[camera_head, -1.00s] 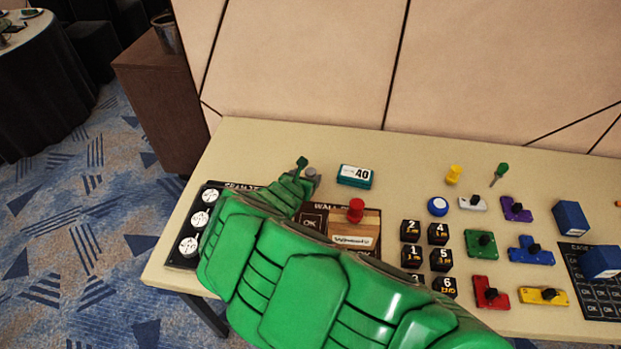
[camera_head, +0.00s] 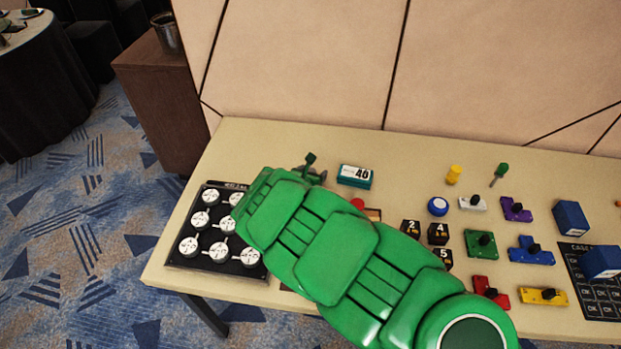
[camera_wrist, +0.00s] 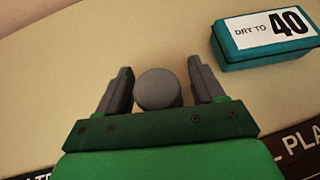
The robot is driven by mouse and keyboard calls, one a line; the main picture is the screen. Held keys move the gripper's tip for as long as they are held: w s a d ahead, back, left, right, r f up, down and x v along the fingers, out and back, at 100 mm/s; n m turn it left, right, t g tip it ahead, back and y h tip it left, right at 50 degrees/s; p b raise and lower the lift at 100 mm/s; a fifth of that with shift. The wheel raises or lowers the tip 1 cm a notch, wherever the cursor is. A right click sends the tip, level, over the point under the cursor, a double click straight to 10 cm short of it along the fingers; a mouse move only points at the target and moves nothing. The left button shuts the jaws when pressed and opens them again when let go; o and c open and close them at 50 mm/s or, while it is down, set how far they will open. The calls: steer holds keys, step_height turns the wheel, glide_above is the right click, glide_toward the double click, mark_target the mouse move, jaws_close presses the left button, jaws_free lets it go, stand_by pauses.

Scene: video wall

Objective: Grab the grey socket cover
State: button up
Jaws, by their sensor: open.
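The grey socket cover (camera_wrist: 158,89) shows in the wrist view as a short round grey cylinder standing on the cream table top. My gripper (camera_wrist: 160,66) is open, with one dark grey finger on the cover's left and one on its right. A narrow gap shows on each side, so neither finger appears to touch it. In the head view my gripper (camera_head: 312,167) is small at the back left of the table, beyond my green arm. The cover is hard to make out there.
A teal block (camera_wrist: 262,40) marked 40 stands just right of my gripper. A black panel with several white discs (camera_head: 190,262) lies at the left table edge. Several numbered black cubes, coloured pieces and blue blocks (camera_head: 571,217) fill the right side. The wall is behind.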

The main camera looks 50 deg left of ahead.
steer(key=c, duration=1)
steer(key=shift+r, duration=0.1)
